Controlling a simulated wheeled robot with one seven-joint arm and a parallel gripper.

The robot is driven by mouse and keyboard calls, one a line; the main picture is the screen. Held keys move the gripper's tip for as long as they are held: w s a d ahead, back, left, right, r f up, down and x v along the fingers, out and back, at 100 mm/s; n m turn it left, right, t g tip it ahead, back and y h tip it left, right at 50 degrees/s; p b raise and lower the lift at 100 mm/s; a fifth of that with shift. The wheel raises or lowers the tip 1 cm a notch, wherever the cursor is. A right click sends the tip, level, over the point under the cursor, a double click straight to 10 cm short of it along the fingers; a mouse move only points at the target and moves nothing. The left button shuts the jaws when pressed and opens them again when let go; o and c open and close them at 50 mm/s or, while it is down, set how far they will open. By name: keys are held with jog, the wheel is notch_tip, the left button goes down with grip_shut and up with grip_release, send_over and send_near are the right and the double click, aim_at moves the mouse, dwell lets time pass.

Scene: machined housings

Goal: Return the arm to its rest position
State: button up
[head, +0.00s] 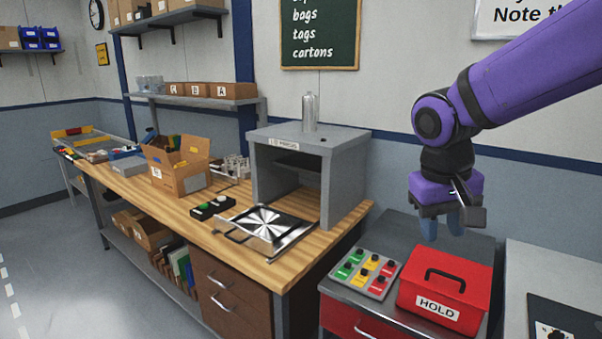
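My purple arm (520,75) reaches in from the upper right. My gripper (442,228) points down above the grey cabinet top at the right. Its two blue-grey fingertips are apart and I see nothing between them. It hangs in the air above and behind the red HOLD box (447,285), which is closed with a black handle on its lid.
A panel of coloured buttons (365,272) lies left of the red box. An open cardboard box (180,165) stands farther left. Floor at left is clear.

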jog(key=s+d+r+t+y, duration=0.1)
jog(key=s+d+r+t, duration=0.1)
jog(key=s+d, duration=0.2)
jog(key=s+d+r+t, duration=0.2)
jog(key=s+d+r, duration=0.1)
jog(key=s, duration=0.6)
jog(key=shift+s+d+r+m+t+y, duration=0.2)
jog(key=shift+s+d+m+t+y, duration=0.1)
jog(key=shift+d+y, duration=0.1)
